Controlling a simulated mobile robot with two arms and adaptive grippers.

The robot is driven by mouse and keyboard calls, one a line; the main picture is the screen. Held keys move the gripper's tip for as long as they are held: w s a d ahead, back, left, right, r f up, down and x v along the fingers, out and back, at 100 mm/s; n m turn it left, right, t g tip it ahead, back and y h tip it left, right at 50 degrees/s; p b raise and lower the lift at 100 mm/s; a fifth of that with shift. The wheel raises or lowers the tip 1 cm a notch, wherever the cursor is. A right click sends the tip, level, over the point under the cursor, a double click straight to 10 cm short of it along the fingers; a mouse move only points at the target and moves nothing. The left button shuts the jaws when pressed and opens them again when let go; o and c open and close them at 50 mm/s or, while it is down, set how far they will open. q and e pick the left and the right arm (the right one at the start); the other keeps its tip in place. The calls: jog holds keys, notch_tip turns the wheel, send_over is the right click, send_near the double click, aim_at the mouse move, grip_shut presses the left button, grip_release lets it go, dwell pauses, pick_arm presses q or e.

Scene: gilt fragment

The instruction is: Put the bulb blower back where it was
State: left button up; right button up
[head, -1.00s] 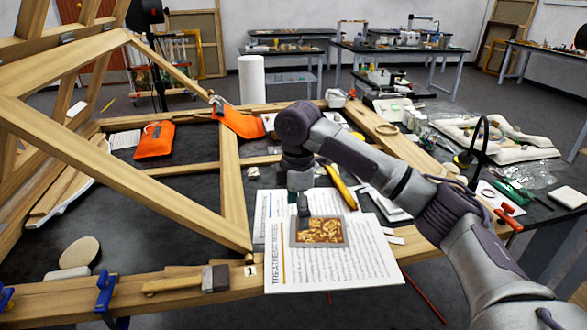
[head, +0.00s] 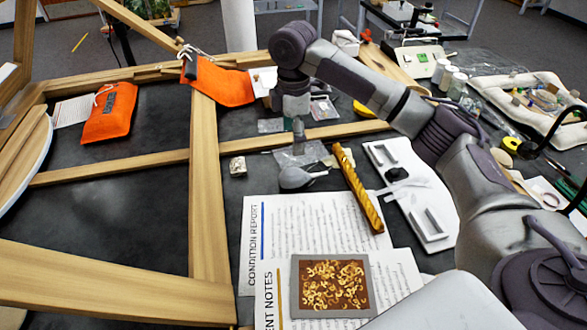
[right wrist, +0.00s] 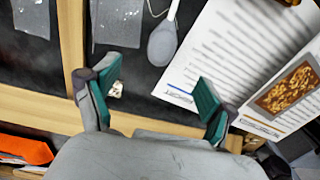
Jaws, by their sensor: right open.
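The bulb blower (head: 297,177), a grey bulb with a thin nozzle, lies on the dark table above the printed sheets. In the right wrist view the bulb blower (right wrist: 163,43) lies beyond the fingertips, and the fingers are apart from it. My right gripper (head: 298,140) hangs just behind the bulb blower in the head view. In the right wrist view my right gripper (right wrist: 158,80) is open with nothing between its green pads. My left gripper is not in view.
A gilt fragment (head: 330,285) lies on the sheets. A gilded strip (head: 358,190) and a white tray (head: 415,200) lie to the right. Wooden frame bars (head: 205,180) stand left. Orange pouches (head: 110,113) and a clear plastic bag (head: 300,155) lie farther back.

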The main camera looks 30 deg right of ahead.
aim_at(295, 171)
jog(key=f, duration=0.7)
jog(key=shift+s, duration=0.25)
notch_tip(295, 171, down, 6)
jog(key=shift+d+r+p, duration=0.15)
jog(key=shift+r+p, duration=0.1)
jog(key=shift+p, duration=0.4)
